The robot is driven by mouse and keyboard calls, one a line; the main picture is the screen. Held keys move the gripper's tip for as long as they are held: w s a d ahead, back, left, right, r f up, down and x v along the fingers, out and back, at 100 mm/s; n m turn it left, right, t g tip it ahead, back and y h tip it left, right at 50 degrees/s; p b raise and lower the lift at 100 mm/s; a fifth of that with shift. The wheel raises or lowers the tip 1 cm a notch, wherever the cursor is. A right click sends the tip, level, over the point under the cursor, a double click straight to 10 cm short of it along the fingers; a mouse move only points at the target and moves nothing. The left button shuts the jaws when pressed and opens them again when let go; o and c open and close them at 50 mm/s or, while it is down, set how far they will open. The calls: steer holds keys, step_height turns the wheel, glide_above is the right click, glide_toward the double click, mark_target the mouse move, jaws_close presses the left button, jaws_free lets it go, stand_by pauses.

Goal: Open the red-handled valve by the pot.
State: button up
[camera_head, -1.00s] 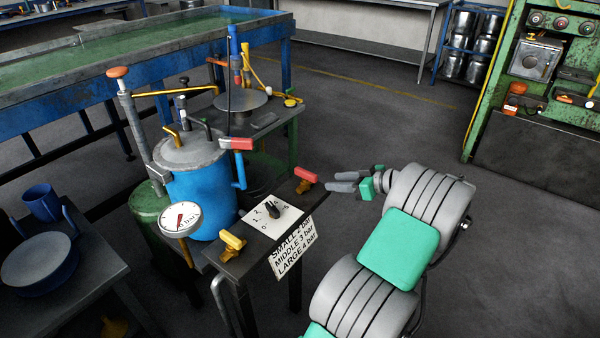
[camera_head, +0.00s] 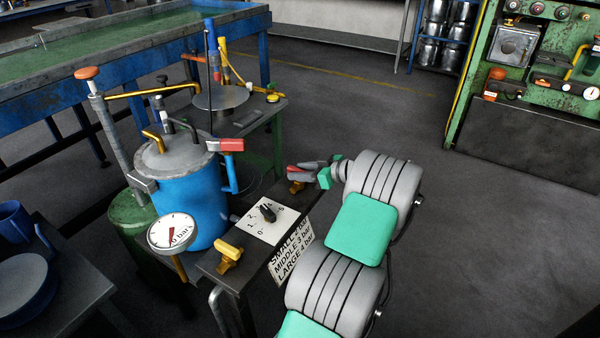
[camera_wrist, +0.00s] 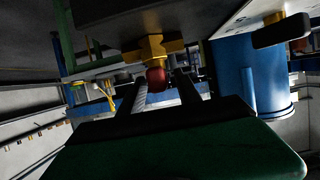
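The red-handled valve, with a brass body (camera_head: 296,187), sits at the far right corner of the small dark table. In the head view my gripper (camera_head: 303,170) is right at it and covers most of the red handle. In the wrist view the valve's red handle (camera_wrist: 156,78) and brass body (camera_wrist: 152,48) stand ahead, between my two fingers (camera_wrist: 160,88). The fingers are apart, with a gap visible beside the handle. The blue pot (camera_head: 190,205) stands left of the table and has its own red-tipped lever (camera_head: 230,145) near the lid.
A yellow valve (camera_head: 229,254) stands at the table's near end. A black knob (camera_head: 267,212) on a numbered plate lies between the valves. A pressure gauge (camera_head: 173,232) stands before the pot. Floor to the right is clear.

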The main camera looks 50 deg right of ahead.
jaws_close()
stand_by(0.3)
stand_by(0.3)
